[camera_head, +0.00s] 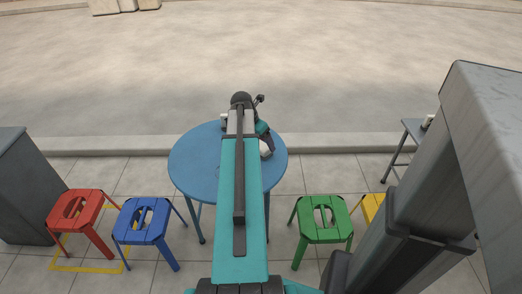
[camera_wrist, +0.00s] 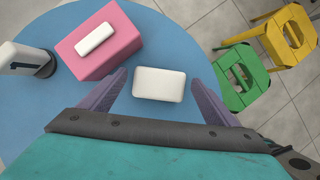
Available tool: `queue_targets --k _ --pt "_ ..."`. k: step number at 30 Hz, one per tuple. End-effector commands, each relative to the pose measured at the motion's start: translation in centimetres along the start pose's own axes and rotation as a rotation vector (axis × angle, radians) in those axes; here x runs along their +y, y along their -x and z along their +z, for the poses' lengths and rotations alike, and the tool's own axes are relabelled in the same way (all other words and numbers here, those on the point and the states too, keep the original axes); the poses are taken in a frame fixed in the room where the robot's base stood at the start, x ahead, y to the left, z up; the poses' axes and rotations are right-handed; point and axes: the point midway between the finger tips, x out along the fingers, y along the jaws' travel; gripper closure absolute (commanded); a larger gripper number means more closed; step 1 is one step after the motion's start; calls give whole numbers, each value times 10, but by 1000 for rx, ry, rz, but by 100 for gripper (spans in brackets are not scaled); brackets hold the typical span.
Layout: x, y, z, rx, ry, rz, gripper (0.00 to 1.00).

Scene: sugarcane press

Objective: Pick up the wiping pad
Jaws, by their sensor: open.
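The likely wiping pad is a white rounded block (camera_wrist: 159,84) lying on the blue round table (camera_wrist: 75,120) in the wrist view. My gripper (camera_wrist: 159,77) is open, with one finger on each side of the white block. Gaps show between the block and both fingers, and it is not held. Its height above the table is hard to tell.
A pink box (camera_wrist: 82,58) with a small white piece (camera_wrist: 96,38) on top stands left of the block. Red (camera_head: 75,210), blue (camera_head: 143,220), green (camera_head: 322,218) and yellow (camera_wrist: 287,35) stools surround the table.

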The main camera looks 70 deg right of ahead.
Motion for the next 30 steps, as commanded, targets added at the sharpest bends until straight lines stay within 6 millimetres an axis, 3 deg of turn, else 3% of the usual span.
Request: queue_targets --k 9,28,30 --pt "0 -36 1 0 1 0 17" --pt "1 -38 1 0 2 1 17" --pt "1 -38 1 0 2 1 29"
